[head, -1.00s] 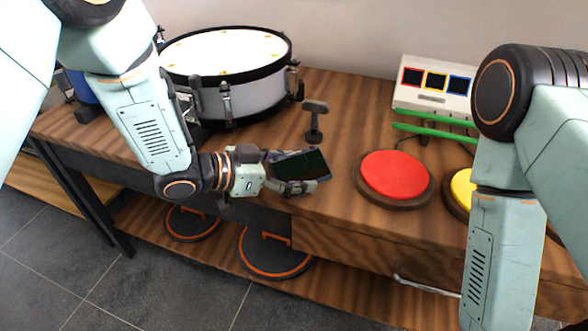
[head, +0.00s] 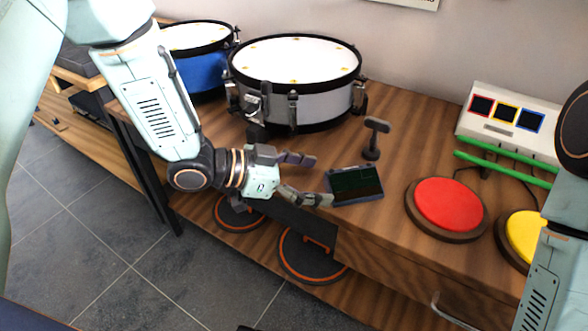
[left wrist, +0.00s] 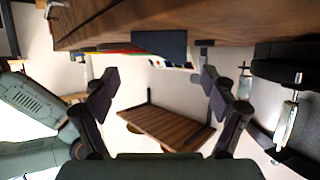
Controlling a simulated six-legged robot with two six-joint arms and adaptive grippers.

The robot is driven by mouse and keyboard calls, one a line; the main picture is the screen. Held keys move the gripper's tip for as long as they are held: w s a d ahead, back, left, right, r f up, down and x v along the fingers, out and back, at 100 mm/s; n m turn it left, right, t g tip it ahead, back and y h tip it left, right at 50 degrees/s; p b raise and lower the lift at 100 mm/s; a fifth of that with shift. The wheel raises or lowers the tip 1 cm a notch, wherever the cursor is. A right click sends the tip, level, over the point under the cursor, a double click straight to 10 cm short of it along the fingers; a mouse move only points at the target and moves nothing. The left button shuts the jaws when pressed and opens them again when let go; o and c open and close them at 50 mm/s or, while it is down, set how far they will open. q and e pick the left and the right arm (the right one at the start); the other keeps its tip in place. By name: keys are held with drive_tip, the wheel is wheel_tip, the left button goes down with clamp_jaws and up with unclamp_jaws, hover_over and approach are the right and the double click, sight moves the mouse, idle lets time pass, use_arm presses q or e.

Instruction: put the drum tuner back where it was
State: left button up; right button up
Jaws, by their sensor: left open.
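The drum tuner appears to be the flat dark device with a screen (head: 355,184), lying at the front edge of the wooden table; its dark panel also seems to show in the left wrist view (left wrist: 160,45). My left gripper (head: 312,180) is open and empty, just left of the device. Its upper finger is clear of the device; its lower fingertip is close to the device's left edge, and I cannot tell whether they touch. The open fingers also show in the left wrist view (left wrist: 160,78). My right gripper is not in view.
A black T-shaped piece (head: 374,138) stands behind the device. A white-topped snare drum (head: 295,62) and a blue drum (head: 203,73) are behind left. A red pad (head: 448,204), a yellow pad (head: 524,232), green sticks (head: 500,169) and a white box (head: 512,112) are right.

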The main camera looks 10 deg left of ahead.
sight(340, 184)
use_arm(q)
drive_tip(key=shift+p+v, duration=0.7)
drive_tip(key=shift+v, duration=1.45)
drive_tip(key=b+x, duration=0.4)
drive_tip(key=x, duration=0.8)
drive_tip(key=shift+d+f, duration=0.1)
drive_tip(key=shift+f, duration=0.05)
